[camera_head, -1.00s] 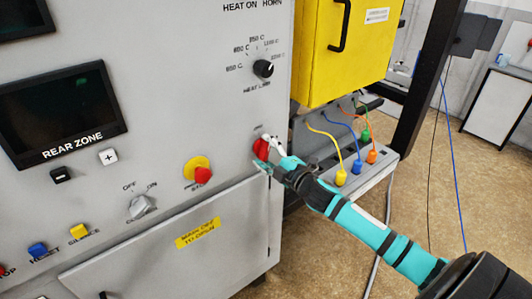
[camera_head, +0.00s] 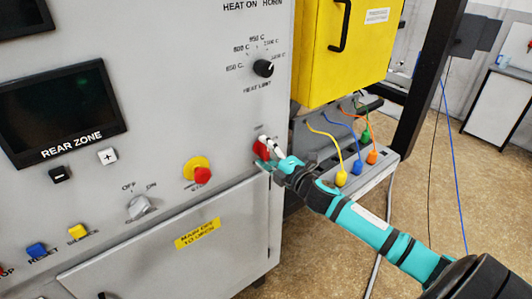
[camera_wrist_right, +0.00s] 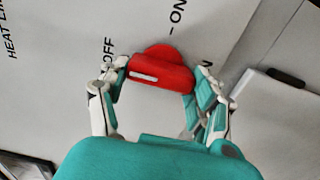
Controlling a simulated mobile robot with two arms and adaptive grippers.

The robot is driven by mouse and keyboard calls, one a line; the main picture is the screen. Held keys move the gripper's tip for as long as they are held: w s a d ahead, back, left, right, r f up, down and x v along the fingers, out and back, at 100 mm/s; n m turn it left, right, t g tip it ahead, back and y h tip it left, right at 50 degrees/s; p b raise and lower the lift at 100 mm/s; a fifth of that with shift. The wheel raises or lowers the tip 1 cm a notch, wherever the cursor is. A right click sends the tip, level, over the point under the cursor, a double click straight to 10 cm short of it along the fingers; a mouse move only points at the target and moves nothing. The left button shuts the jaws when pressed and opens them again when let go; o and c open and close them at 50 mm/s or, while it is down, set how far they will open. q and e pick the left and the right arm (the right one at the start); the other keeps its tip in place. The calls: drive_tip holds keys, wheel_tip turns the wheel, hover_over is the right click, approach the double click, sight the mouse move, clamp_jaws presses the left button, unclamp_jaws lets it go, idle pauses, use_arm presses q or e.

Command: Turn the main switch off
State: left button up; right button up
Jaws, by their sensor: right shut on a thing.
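The red main switch (camera_head: 259,149) is on the grey panel near its right edge. In the right wrist view its red handle (camera_wrist_right: 160,74) has a white mark near its left end. The words OFF and ON are printed on the panel beside it. My right gripper (camera_head: 268,152) is shut on the switch handle, with a finger at each end of it in the right wrist view (camera_wrist_right: 158,84). The fingers hide part of the switch in the head view. My left gripper is not in view.
The heat limit knob (camera_head: 263,68) is above the switch. A red emergency button on a yellow base (camera_head: 197,168) and a small OFF/ON knob (camera_head: 139,207) are to the left. A yellow box (camera_head: 338,50) and coloured plugs with cables (camera_head: 357,166) are at the right.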

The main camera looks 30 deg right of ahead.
drive_tip(key=o, duration=0.9)
drive_tip(key=shift+f, duration=0.2)
drive_tip(key=shift+o, duration=1.4)
drive_tip(key=shift+s, duration=0.1)
drive_tip(key=shift+r, duration=0.15)
drive_tip(key=s+d, duration=0.1)
drive_tip(key=s, duration=1.1)
